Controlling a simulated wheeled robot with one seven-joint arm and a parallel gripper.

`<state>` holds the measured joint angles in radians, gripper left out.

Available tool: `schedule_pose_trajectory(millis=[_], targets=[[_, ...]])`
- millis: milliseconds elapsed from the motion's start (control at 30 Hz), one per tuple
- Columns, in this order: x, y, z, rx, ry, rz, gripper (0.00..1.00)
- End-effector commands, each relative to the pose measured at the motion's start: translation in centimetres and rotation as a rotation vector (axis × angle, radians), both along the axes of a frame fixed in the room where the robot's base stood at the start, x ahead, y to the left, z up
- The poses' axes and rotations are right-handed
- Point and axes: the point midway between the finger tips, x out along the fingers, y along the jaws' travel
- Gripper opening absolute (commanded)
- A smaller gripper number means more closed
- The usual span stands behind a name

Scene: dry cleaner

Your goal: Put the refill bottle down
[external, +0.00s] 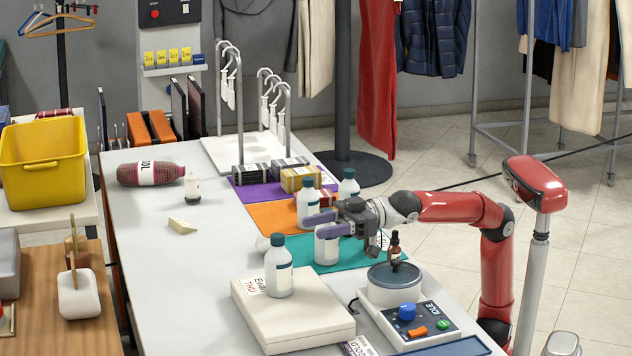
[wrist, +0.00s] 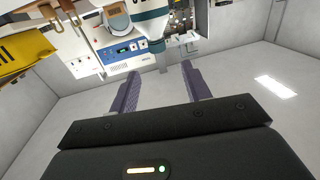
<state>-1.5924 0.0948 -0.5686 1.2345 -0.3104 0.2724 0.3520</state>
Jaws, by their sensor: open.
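A white bottle (external: 327,246) stands upright on the teal mat (external: 370,254), right by my gripper (external: 314,224); the fingers cover its top. Similar white bottles with dark teal caps stand nearby: one on the flat box (external: 279,268), one by the orange mat (external: 306,206) and one behind it (external: 348,187). The pictures do not show which is the refill bottle. In the wrist view my gripper (wrist: 160,68) has its two purple fingers apart, with nothing clearly held between them. A white and teal bottle (wrist: 151,18) shows beyond the fingertips, partly cut off by the top edge.
A cream box (external: 292,314) with a label lies at the front.

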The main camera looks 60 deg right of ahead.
Motion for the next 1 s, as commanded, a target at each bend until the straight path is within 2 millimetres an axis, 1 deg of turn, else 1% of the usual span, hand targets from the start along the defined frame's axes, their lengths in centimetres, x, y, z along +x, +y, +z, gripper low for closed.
schedule_pose_trajectory(millis=[33,133,267,833,867,933,967,1000], targets=[[-0.6,-0.7,-0.6,0.003,0.000,0.003,0.48],[-1.3,-1.7,-0.4,0.001,0.000,0.002,0.48],[-1.8,-2.5,-0.2,0.000,0.000,0.000,0.48],[-1.7,-2.9,0.1,-0.002,0.001,-0.005,0.48],[-1.4,-3.2,0.1,-0.002,0.004,-0.011,0.48],[-0.3,-4.6,0.4,-0.007,0.015,-0.036,0.48],[0.4,-5.6,0.6,-0.009,0.022,-0.052,0.48],[1.5,-7.3,0.8,-0.015,0.036,-0.081,0.48]])
